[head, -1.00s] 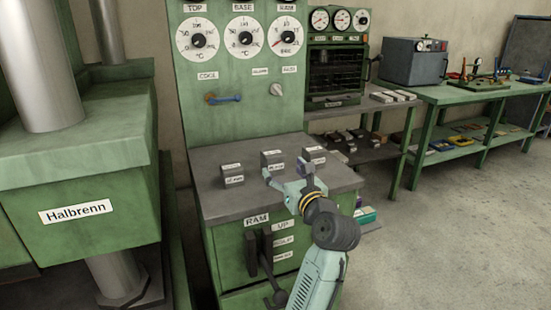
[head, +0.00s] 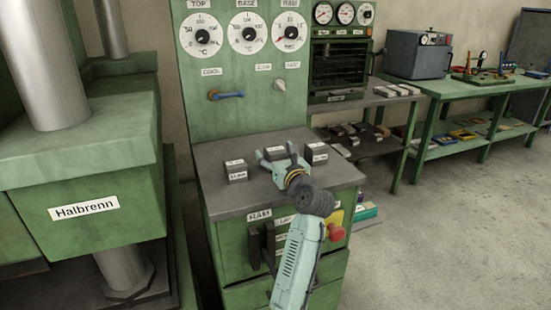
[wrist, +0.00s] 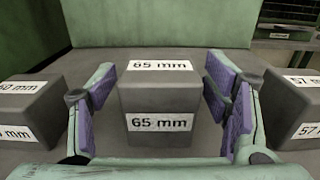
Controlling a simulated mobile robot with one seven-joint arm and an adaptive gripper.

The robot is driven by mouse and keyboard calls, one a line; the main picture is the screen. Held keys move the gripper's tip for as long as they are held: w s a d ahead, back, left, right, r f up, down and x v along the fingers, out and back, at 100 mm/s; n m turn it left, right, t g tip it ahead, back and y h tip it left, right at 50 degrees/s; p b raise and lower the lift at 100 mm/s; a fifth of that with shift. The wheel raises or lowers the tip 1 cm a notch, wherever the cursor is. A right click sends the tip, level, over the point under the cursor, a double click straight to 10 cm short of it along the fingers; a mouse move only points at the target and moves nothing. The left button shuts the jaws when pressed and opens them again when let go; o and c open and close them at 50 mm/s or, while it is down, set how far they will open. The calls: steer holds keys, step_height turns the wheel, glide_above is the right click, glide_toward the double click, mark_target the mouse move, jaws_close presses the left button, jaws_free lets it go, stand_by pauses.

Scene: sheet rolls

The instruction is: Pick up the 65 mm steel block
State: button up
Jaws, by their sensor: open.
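The 65 mm steel block (wrist: 159,98) is a dark grey cube with white "65 mm" labels on its top and front. It sits on the grey top of the green cabinet (head: 250,202). My gripper (wrist: 164,90) is open, with one purple-padded finger on each side of the block and a gap on both sides. In the head view my gripper (head: 275,155) is at the middle block of a row, and that block (head: 273,153) is partly hidden by it.
A 60 mm block (wrist: 22,108) stands left of the 65 mm block and a 57 mm block (wrist: 297,108) stands right, close outside my fingers. The dial panel (head: 248,70) rises behind. A red button (head: 336,232) is on the cabinet's right side.

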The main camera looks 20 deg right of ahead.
steer(key=shift+c, duration=0.4)
jaws_close()
stand_by(0.4)
steer(key=shift+r, duration=0.35)
steer(key=shift+f, duration=0.1)
